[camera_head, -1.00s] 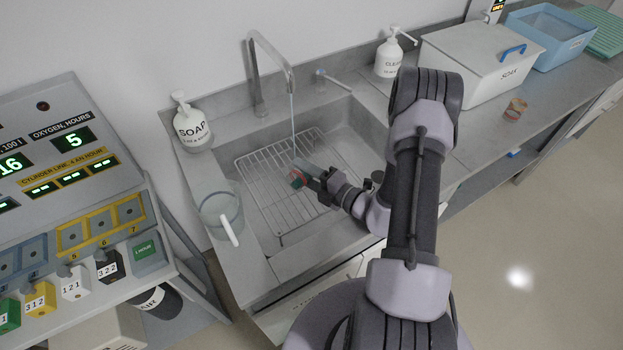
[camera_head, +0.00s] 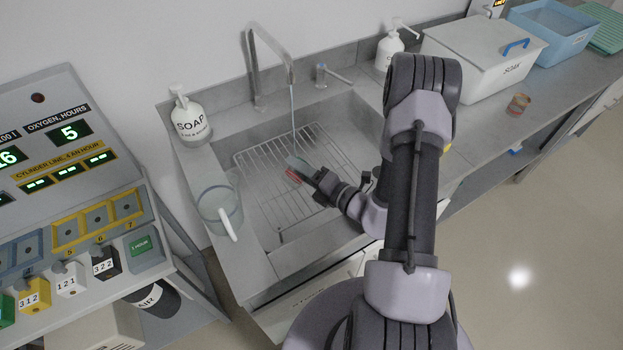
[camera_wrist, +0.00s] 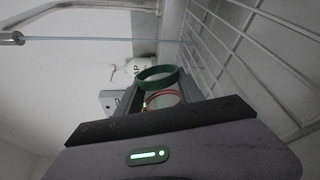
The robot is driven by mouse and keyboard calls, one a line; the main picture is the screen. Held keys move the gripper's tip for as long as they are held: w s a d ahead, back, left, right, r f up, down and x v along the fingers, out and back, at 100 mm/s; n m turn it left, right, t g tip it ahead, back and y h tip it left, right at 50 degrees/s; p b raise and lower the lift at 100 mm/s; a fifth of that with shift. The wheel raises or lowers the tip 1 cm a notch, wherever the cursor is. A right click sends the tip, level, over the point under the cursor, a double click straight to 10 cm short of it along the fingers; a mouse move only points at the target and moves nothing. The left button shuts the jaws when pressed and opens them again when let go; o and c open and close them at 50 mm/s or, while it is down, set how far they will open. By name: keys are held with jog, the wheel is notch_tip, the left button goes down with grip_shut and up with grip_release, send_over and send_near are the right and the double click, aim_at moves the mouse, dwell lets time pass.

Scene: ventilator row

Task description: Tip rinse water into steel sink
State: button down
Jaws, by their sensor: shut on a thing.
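My gripper (camera_head: 306,174) is over the steel sink (camera_head: 352,125), shut on a small cup-like thing (camera_head: 297,163) with a green rim and a red band. The rim (camera_wrist: 158,76) shows in the wrist view, between the jaws. The cup looks tilted; its contents are hidden. A thin stream of water (camera_head: 292,108) falls from the tap (camera_head: 272,45) close beside the cup. Whether it enters the cup I cannot tell. No water is clearly seen leaving the cup.
A wire rack (camera_head: 262,184) lies in the sink. A clear jug (camera_head: 216,212) and a soap bottle (camera_head: 190,121) stand on the left rim. A white soak box (camera_head: 470,70), blue tub (camera_head: 556,45) and small orange-banded jar (camera_head: 518,103) stand on the right counter.

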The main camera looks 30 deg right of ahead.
aim_at(286, 180)
jog(key=shift+f+n+b, duration=0.25)
jog(key=shift+n+b, duration=0.25)
jog(key=shift+b, duration=0.25)
jog(key=shift+a+r+n+b, duration=0.2)
jog(key=shift+n+b, duration=0.3)
jog(key=shift+n, duration=0.3)
jog(key=shift+s+a+r+n+t+h+b, duration=0.1)
jog(key=shift+r+n+t+h+b, duration=0.2)
jog(key=shift+r+n+b, duration=0.45)
jog(key=shift+s+a+f+n+b, duration=0.15)
jog(key=shift+f+n+b, duration=0.2)
jog(key=shift+n+b, duration=0.35)
jog(key=shift+a+n+b, duration=0.35)
jog(key=shift+n+b, duration=0.4)
jog(key=shift+b, duration=0.05)
jog(key=a+r+n+p, duration=0.1)
jog(key=s+a+r+n+p, duration=0.1)
jog(key=n, duration=0.1)
jog(key=shift+s+a+r+t+p, duration=0.1)
jog(key=shift+s+a+t+p, duration=0.05)
jog(key=shift+a+t+p, duration=0.2)
jog(key=shift+a+r+n+p, duration=0.2)
jog(key=shift+a+n+p, duration=0.1)
jog(key=shift+n+p, duration=0.3)
jog(key=shift+s+a+f+n+t+h, duration=0.35)
jog(key=shift+a+f+n, duration=0.3)
jog(key=shift+n, duration=0.45)
jog(key=shift+a+r, duration=0.1)
